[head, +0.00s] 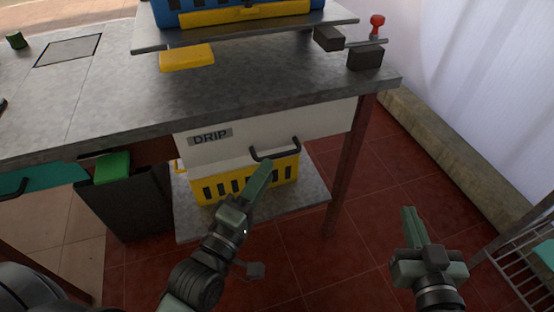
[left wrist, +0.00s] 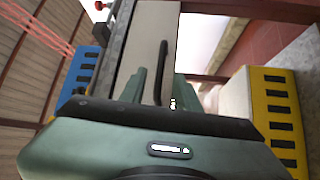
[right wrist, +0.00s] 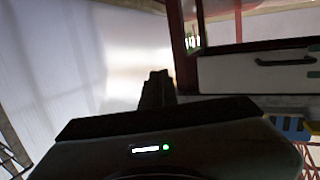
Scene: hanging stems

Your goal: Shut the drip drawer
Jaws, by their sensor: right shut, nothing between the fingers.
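The drip drawer (head: 230,145) is a white front with a grey "DRIP" label (head: 209,137), under the grey counter's edge. How far it stands out is hard to tell. Its black bar handle (head: 275,152) is on the right part; it also shows in the left wrist view (left wrist: 163,65) and right wrist view (right wrist: 285,61). My left gripper (head: 265,168) is at the handle from below. In the left wrist view its fingers (left wrist: 150,85) are apart, with the handle's lower end between or just before them; contact is unclear. My right gripper (head: 408,212) is shut and empty, right of the counter.
A yellow slotted crate (head: 245,182) stands on a low shelf (head: 310,190) below the drawer. A dark bin (head: 125,205) with a green item is at left. A dark red leg (head: 345,165) stands right of the drawer. A wire rack (head: 515,270) is at far right.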

